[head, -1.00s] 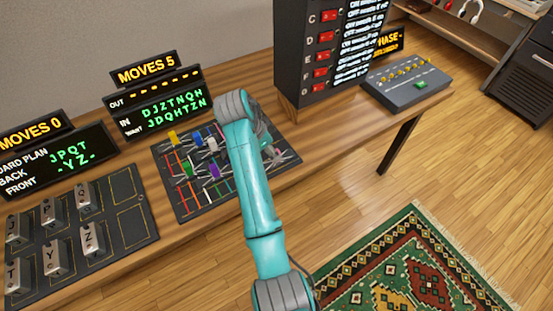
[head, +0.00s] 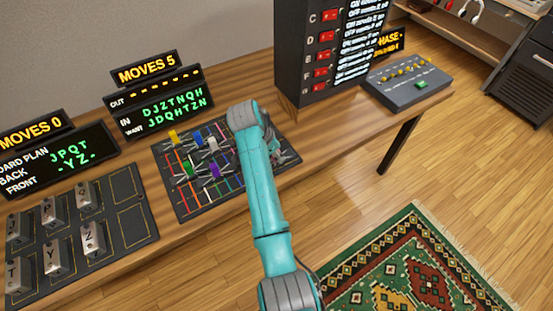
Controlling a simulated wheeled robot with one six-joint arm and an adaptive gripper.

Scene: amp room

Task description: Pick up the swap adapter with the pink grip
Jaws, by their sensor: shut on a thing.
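The patch board (head: 187,208) lies on the wooden bench, dark with coloured lines and several adapters on it. Adapters with a yellow grip (head: 173,137), a blue grip (head: 196,140), a white grip (head: 211,144), a green grip (head: 190,169) and a purple grip (head: 214,170) show. No pink grip is visible. My gripper (head: 282,153) is at the board's right side, mostly hidden behind my teal arm. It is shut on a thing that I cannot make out.
Two displays, MOVES 5 (head: 155,100) and MOVES 0 (head: 50,160), stand behind. A board of lettered blocks (head: 122,228) is at left. A tall switch cabinet (head: 315,60) and a grey box (head: 410,88) stand right. The bench's front edge is close to my arm.

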